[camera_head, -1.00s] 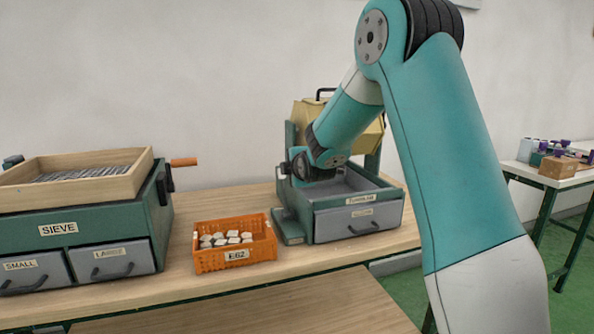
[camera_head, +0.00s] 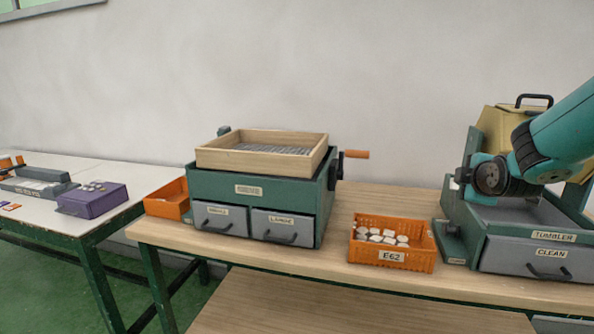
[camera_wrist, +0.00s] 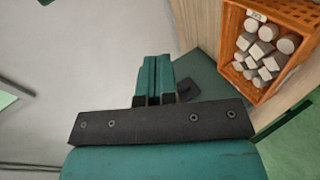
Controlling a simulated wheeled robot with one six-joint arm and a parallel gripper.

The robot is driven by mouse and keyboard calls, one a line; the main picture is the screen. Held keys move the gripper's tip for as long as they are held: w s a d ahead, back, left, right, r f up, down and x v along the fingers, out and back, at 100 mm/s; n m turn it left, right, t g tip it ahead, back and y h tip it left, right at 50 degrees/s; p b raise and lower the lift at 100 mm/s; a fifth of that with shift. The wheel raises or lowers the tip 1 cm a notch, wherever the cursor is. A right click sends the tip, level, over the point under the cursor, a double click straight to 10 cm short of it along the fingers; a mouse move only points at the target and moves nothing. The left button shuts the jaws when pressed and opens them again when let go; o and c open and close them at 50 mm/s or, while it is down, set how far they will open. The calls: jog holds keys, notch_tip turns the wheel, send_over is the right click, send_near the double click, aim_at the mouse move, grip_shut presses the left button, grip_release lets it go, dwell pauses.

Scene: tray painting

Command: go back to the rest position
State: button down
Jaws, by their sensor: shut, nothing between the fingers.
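My gripper (camera_wrist: 153,80) shows in the wrist view with its two teal fingers side by side, shut and empty. In the head view my arm reaches in from the right edge over the tumbler (camera_head: 468,235), and its fingertips are hidden there. The tumbler is a green frame with a grey tray and a drawer labelled CLEAN (camera_head: 540,262). An orange crate labelled E62 (camera_head: 392,258) stands on the bench to the left of the tumbler and holds several pale pieces. The crate also shows at the upper right of the wrist view (camera_wrist: 278,85), apart from my fingers.
The green sieve machine (camera_head: 258,190) with a wooden tray on top and two drawers stands left of the crate. Another orange crate (camera_head: 168,199) stands left of it. A white table (camera_head: 120,170) at the left carries a purple bin (camera_head: 92,204). The wooden bench (camera_head: 310,262) is bare along its front.

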jog(key=s+a+r+m+g+y+p, duration=0.25)
jog(key=s+a, duration=0.45)
jog(key=a, duration=0.4)
jog(key=s+a+r+m+g+y+p, duration=0.1)
jog(key=s+a+r+g+y+p, duration=0.2)
jog(key=s+a, duration=0.6)
jog(key=s+a+m+g+y+p, duration=0.1)
jog(key=s+a+g, duration=0.2)
jog(key=s, duration=0.6)
jog(key=s+a+r+m+g+y+p, duration=0.1)
jog(key=s+a+g, duration=0.3)
jog(key=s, duration=0.5)
jog(key=shift+a+r+p, duration=0.3)
jog(key=shift+a+p, duration=0.05)
jog(key=shift+a, duration=0.45)
jog(key=shift+s+m, duration=0.1)
jog(key=shift+m, duration=0.15)
